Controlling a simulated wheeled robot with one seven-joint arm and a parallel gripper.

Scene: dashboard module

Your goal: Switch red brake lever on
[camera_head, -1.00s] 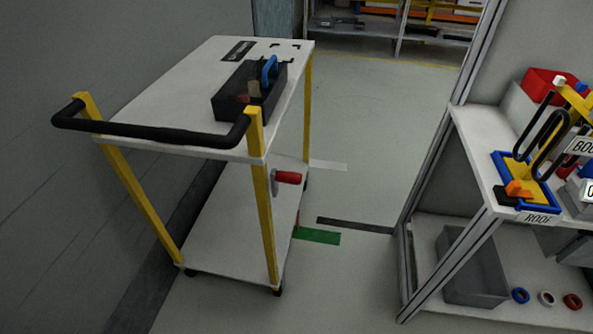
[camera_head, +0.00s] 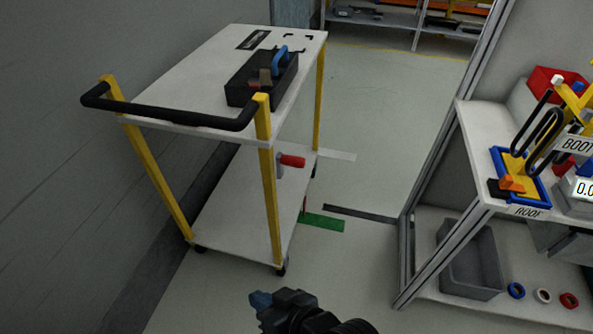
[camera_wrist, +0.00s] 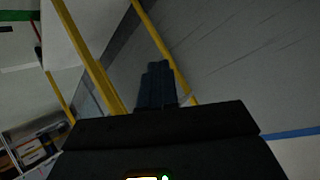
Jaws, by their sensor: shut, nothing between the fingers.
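The white two-tier cart (camera_head: 203,70) with yellow legs stands at left centre. My gripper (camera_head: 262,300) is at the bottom centre of the head view, in front of and below the cart, apart from the lever. Its fingers look shut with nothing between them. In the wrist view the blue-grey fingers (camera_wrist: 157,84) are together, with yellow cart legs behind them. I cannot make out the lever's grip in the wrist view.
The cart has a black push handle (camera_head: 170,115) and a dark box with a blue handle (camera_head: 262,78) on top. A shelf rack (camera_head: 470,150) with bins stands at the right. A grey wall is close at left.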

